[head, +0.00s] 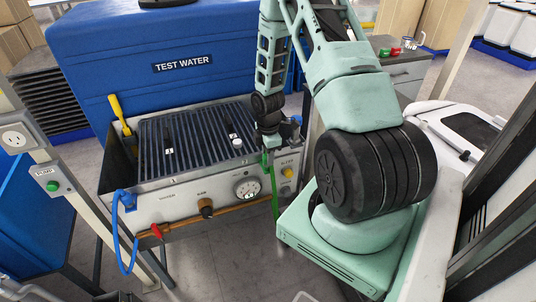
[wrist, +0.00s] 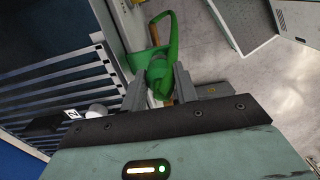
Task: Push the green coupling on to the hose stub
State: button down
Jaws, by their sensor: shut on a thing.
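My gripper (wrist: 160,74) is shut on the green coupling (wrist: 158,82), which sits between the two grey fingers in the wrist view. A green hose (wrist: 172,45) loops away from it. In the head view my gripper (head: 268,140) is at the right end of the test bench, and the green hose (head: 273,188) hangs down below it. The hose stub cannot be made out clearly in either view; my gripper and arm cover part of that corner. I cannot tell whether the coupling touches it.
The bench has a slatted dark top (head: 190,140), a gauge (head: 247,187) and a yellow knob (head: 288,172). A blue hose (head: 122,235) and red lever (head: 157,231) are at its left. A blue TEST WATER tank (head: 180,40) stands behind.

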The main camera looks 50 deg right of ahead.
jog(key=shift+f+b, duration=0.3)
jog(key=shift+f, duration=0.25)
jog(key=c, duration=1)
grip_release()
jog(key=shift+r, duration=0.15)
notch_tip(320, 180, up, 17)
jog(key=shift+b, duration=0.3)
jog(key=shift+r, duration=0.1)
